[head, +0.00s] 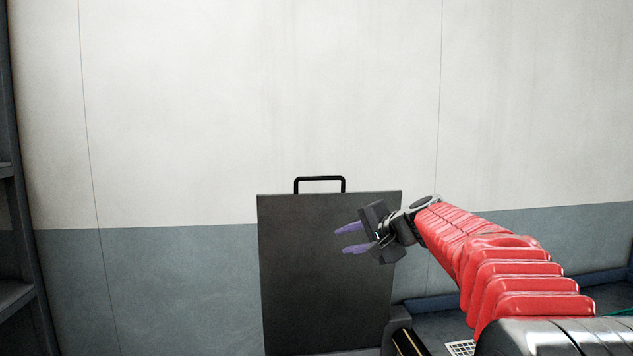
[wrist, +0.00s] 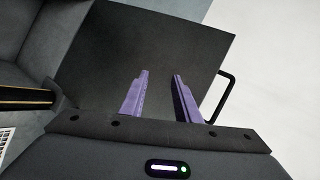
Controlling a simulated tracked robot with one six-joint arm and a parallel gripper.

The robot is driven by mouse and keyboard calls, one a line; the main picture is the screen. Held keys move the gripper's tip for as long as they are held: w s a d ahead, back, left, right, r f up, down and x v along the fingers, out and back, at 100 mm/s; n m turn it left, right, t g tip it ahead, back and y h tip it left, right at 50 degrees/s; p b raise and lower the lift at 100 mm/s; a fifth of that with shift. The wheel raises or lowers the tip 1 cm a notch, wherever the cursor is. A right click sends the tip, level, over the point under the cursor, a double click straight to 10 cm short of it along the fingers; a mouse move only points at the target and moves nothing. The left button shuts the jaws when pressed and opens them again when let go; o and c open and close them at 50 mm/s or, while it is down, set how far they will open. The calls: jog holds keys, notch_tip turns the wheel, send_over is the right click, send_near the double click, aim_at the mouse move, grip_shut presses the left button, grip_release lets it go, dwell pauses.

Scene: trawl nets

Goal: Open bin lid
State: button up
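The bin lid (head: 300,275) is a flat dark grey panel. It stands upright in front of the wall in the head view, with a black loop handle (head: 320,179) on its top edge. The lid (wrist: 190,38) fills the upper middle of the wrist view, and the handle (wrist: 231,92) shows at its right edge. My gripper (head: 348,239) is in front of the lid's upper right part, below and right of the handle. Its two purple fingers (wrist: 160,75) are spread with nothing between them. The bin's inside is not visible in the head view.
A pale wall (head: 250,90) with a blue-grey lower band stands behind the lid. A dark shelf frame (head: 18,240) is at the far left. A black bar with a yellow stripe (head: 410,343) and a white grate (head: 460,348) are at lower right.

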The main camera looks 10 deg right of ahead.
jog(key=w+r+m+t, duration=0.2)
jog(key=w+r, duration=0.3)
jog(key=r, duration=0.2)
jog(key=m+t+y, duration=0.1)
jog(key=t, duration=0.1)
send_near(320, 179)
jog(key=v, duration=0.3)
jog(key=shift+r, duration=0.1)
jog(key=shift+x, duration=6.85)
grip_shut()
jog(key=shift+f, duration=0.25)
